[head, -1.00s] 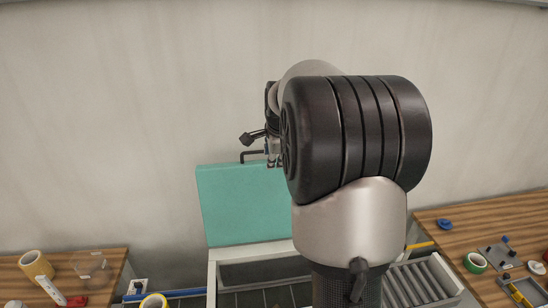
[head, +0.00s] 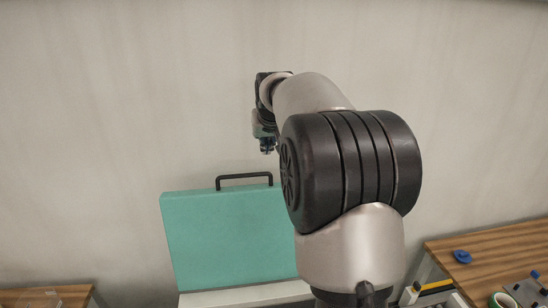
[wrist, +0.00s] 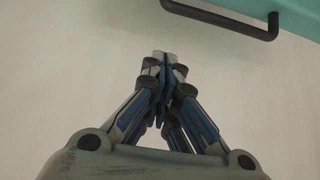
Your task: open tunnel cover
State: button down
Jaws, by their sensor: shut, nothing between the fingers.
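The teal tunnel cover (head: 215,240) stands upright and open, with its black bar handle (head: 244,178) along the top edge. My gripper (head: 267,148) is above the handle's right end and apart from it. In the wrist view my gripper's fingertips (wrist: 163,62) are together with nothing between them. The black handle (wrist: 222,20) and an edge of the teal cover (wrist: 295,12) show at the top right of that view, clear of the fingers. My arm hides the cover's right part in the head view.
A wooden table (head: 500,262) at the right holds a blue tape roll (head: 461,257) and a green-edged roll. Another wooden table (head: 45,297) shows at the bottom left. A plain wall (head: 120,110) stands behind the cover. The tunnel's pale frame (head: 240,296) is mostly out of view.

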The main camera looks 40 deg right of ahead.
jog(key=shift+w+d+f+p, duration=0.1)
jog(key=shift+w+f, duration=0.2)
jog(key=shift+f, duration=0.9)
jog(key=shift+w+d+f+p, duration=0.1)
jog(key=shift+w+f, duration=0.15)
jog(key=shift+f, duration=0.95)
jog(key=shift+w+d+f+p, duration=0.1)
jog(key=shift+w+f, duration=0.2)
jog(key=shift+f, duration=0.9)
jog(key=shift+s+a, duration=0.1)
